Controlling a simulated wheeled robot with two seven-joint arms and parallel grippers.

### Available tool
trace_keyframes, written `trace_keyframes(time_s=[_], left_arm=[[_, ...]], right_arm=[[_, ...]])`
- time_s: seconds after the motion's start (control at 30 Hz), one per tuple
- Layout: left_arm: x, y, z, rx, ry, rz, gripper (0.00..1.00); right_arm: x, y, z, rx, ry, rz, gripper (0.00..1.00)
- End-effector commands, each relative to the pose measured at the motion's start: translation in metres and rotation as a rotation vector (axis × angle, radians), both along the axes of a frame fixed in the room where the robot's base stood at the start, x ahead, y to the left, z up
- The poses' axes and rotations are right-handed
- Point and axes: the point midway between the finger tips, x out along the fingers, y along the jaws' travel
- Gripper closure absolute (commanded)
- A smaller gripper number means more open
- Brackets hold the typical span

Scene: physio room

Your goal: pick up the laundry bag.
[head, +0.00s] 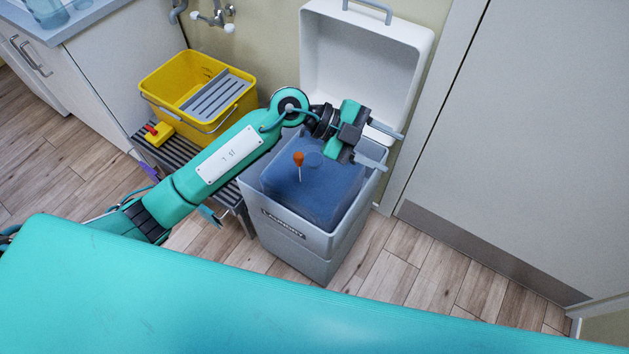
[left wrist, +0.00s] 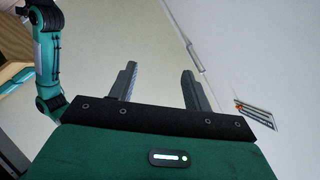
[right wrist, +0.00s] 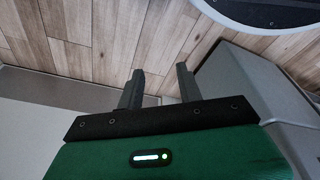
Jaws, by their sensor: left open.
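The laundry bag (head: 322,190) is a blue, bulging bag inside a grey bin (head: 298,247) marked LAUNDRY. An orange-topped piece (head: 298,160) stands up from the bag. The bin's white lid (head: 365,55) is open and upright behind it. My left gripper (head: 393,151) is over the bin's back right part, beside the bag's top, its fingers pointing right, apart and empty. In the left wrist view its open fingers (left wrist: 159,70) have only pale wall behind them. My right gripper (right wrist: 160,69) shows only in its own wrist view, open and empty, with wood floor beyond.
A yellow bucket (head: 165,84) and a small yellow and red item (head: 158,134) are on a slatted bench (head: 182,150) left of the bin. A teal padded surface (head: 250,310) spans the foreground. A grey door (head: 530,140) is at right. Floor (head: 420,255) right of the bin is clear.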

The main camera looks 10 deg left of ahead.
Motion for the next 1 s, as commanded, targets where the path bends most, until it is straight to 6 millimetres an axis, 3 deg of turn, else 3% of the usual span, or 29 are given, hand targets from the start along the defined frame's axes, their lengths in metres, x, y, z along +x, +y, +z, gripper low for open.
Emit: trace_keyframes(time_s=[0.1,0.23,0.4,0.5,0.67,1.0], left_arm=[[0.018,0.030,-0.033,0.301,0.044,-0.004,0.50],[0.041,0.080,-0.059,0.638,0.110,0.068,0.50],[0.068,0.148,-0.065,0.987,0.190,0.230,0.50],[0.076,0.174,-0.062,1.109,0.221,0.309,0.50],[0.080,0.192,-0.062,1.189,0.245,0.369,0.50],[0.079,0.192,-0.124,1.192,0.249,0.367,0.50]], right_arm=[[-0.011,-0.001,-0.023,0.000,0.012,0.001,0.64],[-0.024,-0.003,-0.046,-0.002,0.022,0.003,0.64],[-0.037,-0.004,-0.068,-0.002,0.030,0.005,0.64],[-0.043,-0.005,-0.076,-0.002,0.033,0.006,0.64],[-0.047,-0.006,-0.081,-0.003,0.034,0.006,0.64],[-0.052,-0.008,-0.086,-0.004,0.035,0.008,0.64]])
